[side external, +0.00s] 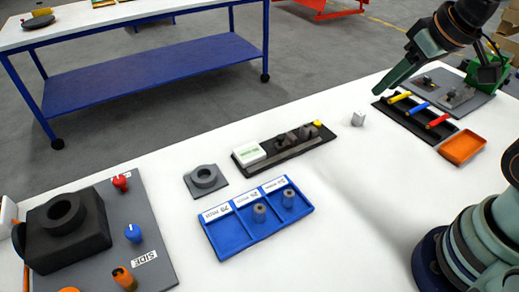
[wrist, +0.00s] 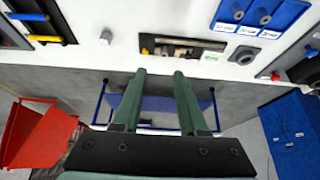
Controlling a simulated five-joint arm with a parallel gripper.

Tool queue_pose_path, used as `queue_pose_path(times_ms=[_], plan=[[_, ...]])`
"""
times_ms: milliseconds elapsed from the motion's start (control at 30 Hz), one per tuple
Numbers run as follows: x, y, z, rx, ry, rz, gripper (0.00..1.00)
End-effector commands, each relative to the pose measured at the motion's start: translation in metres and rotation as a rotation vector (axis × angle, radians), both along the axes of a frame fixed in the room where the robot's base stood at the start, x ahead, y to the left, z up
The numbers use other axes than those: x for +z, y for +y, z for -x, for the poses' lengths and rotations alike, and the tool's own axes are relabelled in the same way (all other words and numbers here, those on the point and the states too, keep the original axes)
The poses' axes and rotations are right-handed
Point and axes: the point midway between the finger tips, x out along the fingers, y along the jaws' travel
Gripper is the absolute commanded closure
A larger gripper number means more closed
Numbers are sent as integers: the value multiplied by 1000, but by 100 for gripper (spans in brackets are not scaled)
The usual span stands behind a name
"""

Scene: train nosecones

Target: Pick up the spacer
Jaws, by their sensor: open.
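Two short grey cylindrical spacers stand upright in a blue tray (side external: 228,237) with three labelled compartments. One spacer (side external: 259,212) is in the middle compartment and the other spacer (side external: 289,198) is in the right one; the left compartment is empty. In the wrist view the tray (wrist: 288,18) is at the top right, with one spacer (wrist: 265,18) clearly seen. My gripper (side external: 381,91) is high above the table at the upper right, well away from the tray. In the wrist view its green fingers (wrist: 160,73) are apart with nothing between them.
A black tray (side external: 280,151) with grey parts lies behind the blue tray, and a grey ring block (side external: 206,178) is to its left. A fixture board (side external: 140,215) with knobs is at far left. Coloured bars (side external: 420,109) and an orange tray (side external: 463,147) are at right. The front centre table is clear.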

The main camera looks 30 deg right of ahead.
Motion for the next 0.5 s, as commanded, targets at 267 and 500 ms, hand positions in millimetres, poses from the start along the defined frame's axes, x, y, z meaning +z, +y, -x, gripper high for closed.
queue_pose_path(times_ms=[267, 500], plan=[[0, 0, 0, 0, 0, 0, 30], [0, 0, -1, 8, 3, 4, 30]])
